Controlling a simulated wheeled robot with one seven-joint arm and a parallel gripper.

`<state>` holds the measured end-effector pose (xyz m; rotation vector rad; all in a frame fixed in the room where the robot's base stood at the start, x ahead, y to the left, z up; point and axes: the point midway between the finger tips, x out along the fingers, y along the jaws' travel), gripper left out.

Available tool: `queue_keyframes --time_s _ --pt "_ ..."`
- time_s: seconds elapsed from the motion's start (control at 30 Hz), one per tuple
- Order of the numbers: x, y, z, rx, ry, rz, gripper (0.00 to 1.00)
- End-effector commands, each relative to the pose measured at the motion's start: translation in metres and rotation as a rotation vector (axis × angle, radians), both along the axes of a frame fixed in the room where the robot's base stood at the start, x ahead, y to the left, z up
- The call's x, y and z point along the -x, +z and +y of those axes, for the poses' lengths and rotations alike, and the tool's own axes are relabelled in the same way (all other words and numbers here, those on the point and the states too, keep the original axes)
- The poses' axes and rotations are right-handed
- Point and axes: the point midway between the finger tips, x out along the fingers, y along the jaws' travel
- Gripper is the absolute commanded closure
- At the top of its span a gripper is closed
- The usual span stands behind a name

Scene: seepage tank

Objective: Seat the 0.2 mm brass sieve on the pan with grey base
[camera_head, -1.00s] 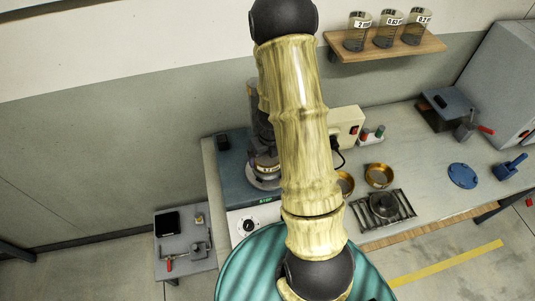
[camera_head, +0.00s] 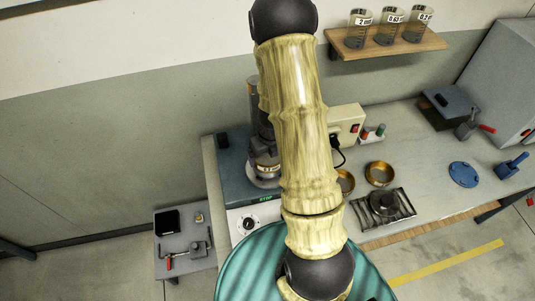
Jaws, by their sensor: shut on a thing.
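My gripper (camera_head: 263,152) is partly hidden behind my own pale arm, over the left bench unit. It is shut on a brass sieve (camera_head: 267,169) with a pale label too small to read. A light grey round base (camera_head: 259,183) shows just under the sieve, on the teal-topped unit (camera_head: 235,175); whether they touch is unclear. Two more brass rings stand on the bench right of my arm: one (camera_head: 380,174) in full view, the other (camera_head: 346,183) partly covered by the arm. Their mesh sizes cannot be read.
A dark round piece sits on a wire rack (camera_head: 397,216) at the bench front. A blue disc (camera_head: 463,174) and blue tool (camera_head: 511,165) lie to the right. A shelf (camera_head: 390,46) holds labelled beakers. A cream box (camera_head: 347,118) stands behind the arm.

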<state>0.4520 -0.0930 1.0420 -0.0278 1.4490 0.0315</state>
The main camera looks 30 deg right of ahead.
Motion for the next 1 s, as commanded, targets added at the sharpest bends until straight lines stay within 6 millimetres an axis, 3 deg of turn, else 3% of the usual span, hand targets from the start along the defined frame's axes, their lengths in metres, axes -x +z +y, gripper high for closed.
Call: queue_keyframes --time_s 0.93,0.97,1.0 --pt "-0.0002 -0.0011 0.0009 0.000 0.002 0.000 0.33" --pt "-0.0002 -0.0006 0.0009 0.000 0.002 -0.001 0.01" --pt "-0.0002 -0.0006 0.0009 0.000 0.002 -0.001 0.00"
